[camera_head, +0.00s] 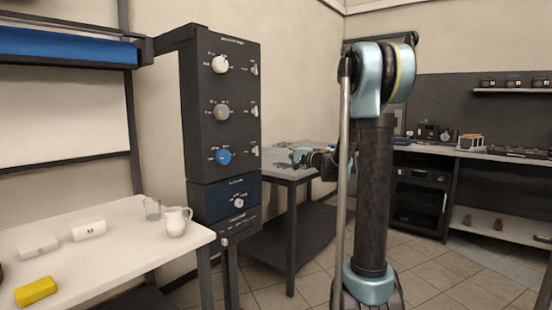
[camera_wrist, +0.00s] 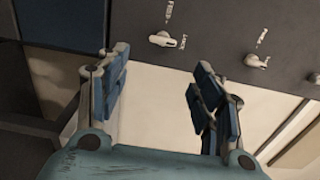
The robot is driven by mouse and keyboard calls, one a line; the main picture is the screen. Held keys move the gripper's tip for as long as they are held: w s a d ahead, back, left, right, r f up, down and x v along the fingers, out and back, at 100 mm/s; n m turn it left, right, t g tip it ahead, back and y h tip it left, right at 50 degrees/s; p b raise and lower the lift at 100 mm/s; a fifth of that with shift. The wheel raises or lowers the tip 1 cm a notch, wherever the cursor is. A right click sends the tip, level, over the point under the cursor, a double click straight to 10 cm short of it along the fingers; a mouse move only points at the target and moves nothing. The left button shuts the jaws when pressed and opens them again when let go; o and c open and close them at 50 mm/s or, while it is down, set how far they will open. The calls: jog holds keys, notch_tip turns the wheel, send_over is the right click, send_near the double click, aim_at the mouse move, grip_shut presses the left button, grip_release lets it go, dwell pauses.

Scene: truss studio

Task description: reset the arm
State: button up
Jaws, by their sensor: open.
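My gripper (camera_wrist: 160,70) shows in the wrist view with its two blue-padded fingers spread apart. Nothing is between the fingers. A dark control panel with white levers (camera_wrist: 167,40) lies beyond the fingertips, across the top of that view; I cannot tell the exact gap. In the head view my arm stands upright right of centre, and its small far end (camera_head: 302,157) shows left of the column, in front of the grey table. The fingers are too small there to make out.
A dark panel box (camera_head: 220,110) with knobs and switches stands left of centre. A white table (camera_head: 125,245) at the left holds a pitcher (camera_head: 177,222), a glass (camera_head: 152,208) and a yellow block (camera_head: 35,291). A grey table (camera_head: 308,176) stands behind my arm. Tiled floor is clear at right.

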jog(key=shift+s, duration=0.1)
jog(key=s+d+f+n+g+h, duration=0.15)
jog(key=s+f, duration=0.25)
jog(key=s, duration=0.4)
jog(key=s+f+n+g+h, duration=0.2)
jog(key=s+f, duration=0.2)
jog(key=s, duration=0.4)
jog(key=s+d+f+n+g+h, duration=0.15)
jog(key=s+f, duration=0.25)
jog(key=s, duration=0.4)
jog(key=s+d+f+n+g+h, duration=0.1)
jog(key=s+d+f+g+h, duration=0.1)
jog(key=s+d+f+h, duration=0.2)
jog(key=s+d+f+n+g+h, duration=0.1)
jog(key=s+d+f+h, duration=0.4)
jog(key=s+d+f, duration=0.6)
jog(key=s+n, duration=0.1)
jog(key=s, duration=0.6)
jog(key=shift+d+f+g, duration=0.15)
jog(key=shift+f+g, duration=0.05)
jog(key=shift+g, duration=0.2)
